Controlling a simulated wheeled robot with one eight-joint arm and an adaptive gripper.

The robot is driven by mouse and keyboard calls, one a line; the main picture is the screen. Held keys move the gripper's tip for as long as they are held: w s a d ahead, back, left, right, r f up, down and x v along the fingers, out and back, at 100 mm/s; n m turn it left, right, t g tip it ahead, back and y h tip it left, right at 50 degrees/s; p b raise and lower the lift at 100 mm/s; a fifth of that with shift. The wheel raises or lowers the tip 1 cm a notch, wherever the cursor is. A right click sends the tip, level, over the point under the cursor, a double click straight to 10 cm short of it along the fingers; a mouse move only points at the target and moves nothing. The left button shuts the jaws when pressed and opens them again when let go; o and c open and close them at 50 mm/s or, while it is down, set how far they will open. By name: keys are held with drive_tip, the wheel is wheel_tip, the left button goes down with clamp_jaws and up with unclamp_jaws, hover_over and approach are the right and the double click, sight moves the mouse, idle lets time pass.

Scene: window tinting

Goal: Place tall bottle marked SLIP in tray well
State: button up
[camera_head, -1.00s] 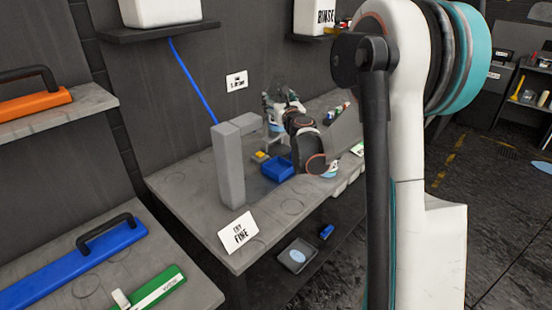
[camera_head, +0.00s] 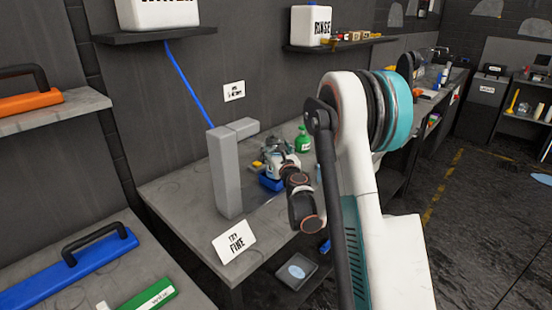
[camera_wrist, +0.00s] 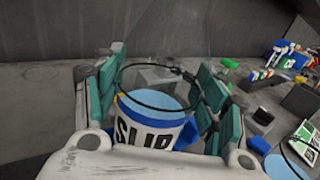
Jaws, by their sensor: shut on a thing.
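My gripper (camera_wrist: 155,88) has its teal-padded fingers closed on both sides of the SLIP bottle (camera_wrist: 150,130). The bottle has a white label with dark letters, blue parts and a dark ring near its far end; my wrist housing covers its near part. My wrist partly hides that tray. The bottle is not clear in the head view, and I cannot tell whether it touches anything below. The tray's well is hidden.
A tall grey block (camera_head: 225,175) stands left of the tray. A green bottle (camera_head: 303,140) stands at the back right of my gripper. A white sign (camera_head: 234,241) stands at the bench's front corner. The bench's left front is clear. Several small items lie right in the wrist view.

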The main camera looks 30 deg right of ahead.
drive_tip(key=shift+f, duration=1)
drive_tip(key=shift+f+b, duration=0.2)
drive_tip(key=shift+b, duration=0.2)
drive_tip(key=o, duration=1.1)
drive_tip(key=shift+o, duration=0.2)
drive_tip(key=shift+r, duration=0.1)
drive_tip(key=shift+r+p, duration=0.2)
drive_tip(key=shift+p, duration=0.1)
drive_tip(key=v, duration=1.2)
drive_tip(key=shift+p, duration=0.3)
drive_tip(key=shift+f, duration=0.1)
